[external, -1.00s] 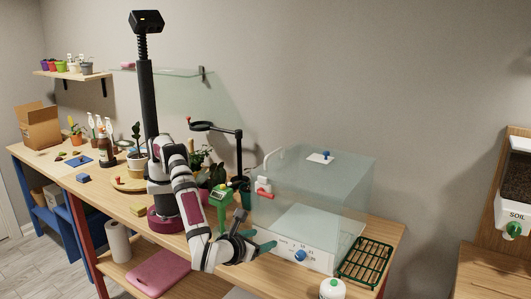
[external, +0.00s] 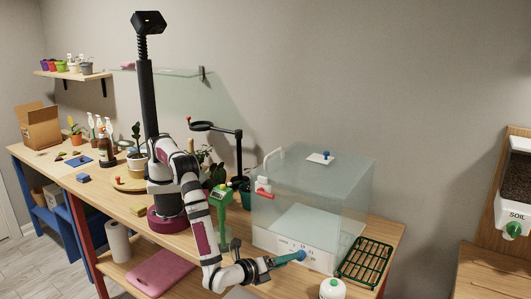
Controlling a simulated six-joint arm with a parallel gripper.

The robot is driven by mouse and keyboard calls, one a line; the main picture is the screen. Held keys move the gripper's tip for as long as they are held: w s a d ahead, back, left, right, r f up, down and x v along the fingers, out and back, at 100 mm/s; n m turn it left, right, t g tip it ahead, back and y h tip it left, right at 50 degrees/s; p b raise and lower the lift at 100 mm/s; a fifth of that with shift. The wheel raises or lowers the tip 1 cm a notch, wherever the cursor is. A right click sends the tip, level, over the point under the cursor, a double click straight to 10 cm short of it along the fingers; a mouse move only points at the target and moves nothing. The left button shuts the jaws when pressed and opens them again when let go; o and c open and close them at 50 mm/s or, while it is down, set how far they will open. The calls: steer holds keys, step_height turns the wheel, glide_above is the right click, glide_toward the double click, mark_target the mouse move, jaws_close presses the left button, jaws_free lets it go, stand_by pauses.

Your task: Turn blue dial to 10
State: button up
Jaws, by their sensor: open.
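The blue dial (external: 302,255) is on the white front panel (external: 286,246) of a clear box (external: 312,205) at the right end of the bench. The panel has small markings around the dial, too small to read. My gripper (external: 294,257) is at the front of the panel, its teal fingers pointing right toward the dial. The fingertips reach or overlap the dial's left side. I cannot tell whether they touch it or lie around it. The fingers hide part of the dial. My gripper is open.
A green wire rack (external: 366,262) lies right of the box, and a white round container (external: 332,288) stands in front of it. A green device (external: 220,208) stands beside my arm, left of the box. The air in front of the bench's edge is mostly clear.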

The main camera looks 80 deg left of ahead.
steer(key=shift+x, duration=1.65)
jaws_close()
